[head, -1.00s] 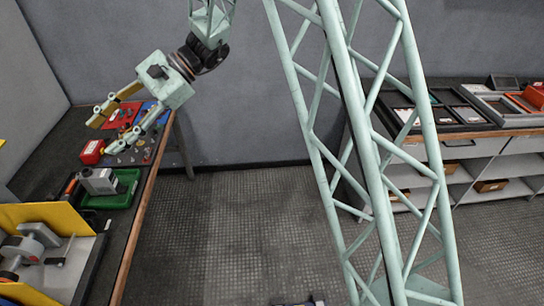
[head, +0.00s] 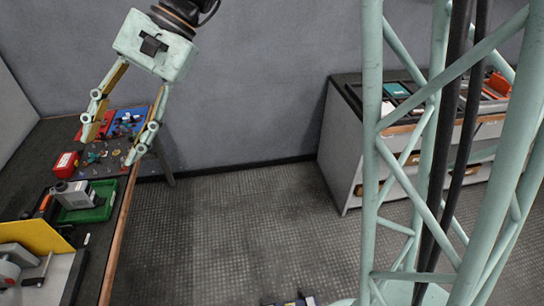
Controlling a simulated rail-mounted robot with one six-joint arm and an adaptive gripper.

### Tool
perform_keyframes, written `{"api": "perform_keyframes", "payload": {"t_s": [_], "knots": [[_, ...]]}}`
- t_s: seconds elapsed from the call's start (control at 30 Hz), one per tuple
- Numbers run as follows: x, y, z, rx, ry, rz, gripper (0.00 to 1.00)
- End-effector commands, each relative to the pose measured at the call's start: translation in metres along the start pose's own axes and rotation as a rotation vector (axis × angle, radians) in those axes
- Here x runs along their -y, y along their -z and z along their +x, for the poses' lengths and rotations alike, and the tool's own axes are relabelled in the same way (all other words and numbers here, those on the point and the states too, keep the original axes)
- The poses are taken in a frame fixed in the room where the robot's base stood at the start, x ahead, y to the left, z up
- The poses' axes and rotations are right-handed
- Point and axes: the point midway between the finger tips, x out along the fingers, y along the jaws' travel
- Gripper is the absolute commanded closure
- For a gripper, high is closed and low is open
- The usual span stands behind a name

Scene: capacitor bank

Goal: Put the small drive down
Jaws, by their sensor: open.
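My gripper (head: 110,148) is open and empty at the upper left, its two fingers pointing down over the far part of the left bench. A small grey boxy unit (head: 76,193), which looks like the small drive, sits in a green tray (head: 104,208) on that bench. It lies lower in the picture than my fingertips and to their left, apart from them. I cannot tell whether it rests flat on the tray floor.
The left bench (head: 112,243) also holds a red box (head: 66,165), red and blue mats with small parts, a yellow panel (head: 36,236) and a larger grey machine (head: 8,268). A shelf unit with trays (head: 345,150) stands right.

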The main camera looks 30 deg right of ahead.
Motion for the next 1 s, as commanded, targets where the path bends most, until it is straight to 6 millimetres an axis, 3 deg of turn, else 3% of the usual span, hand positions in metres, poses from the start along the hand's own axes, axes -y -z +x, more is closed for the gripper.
{"api": "perform_keyframes", "payload": {"t_s": [0.53, 1.0], "knots": [[-0.072, -0.053, -0.051, -0.159, -0.137, -0.167, 0.55], [-0.139, -0.086, -0.089, -0.302, -0.259, -0.297, 0.55]]}}
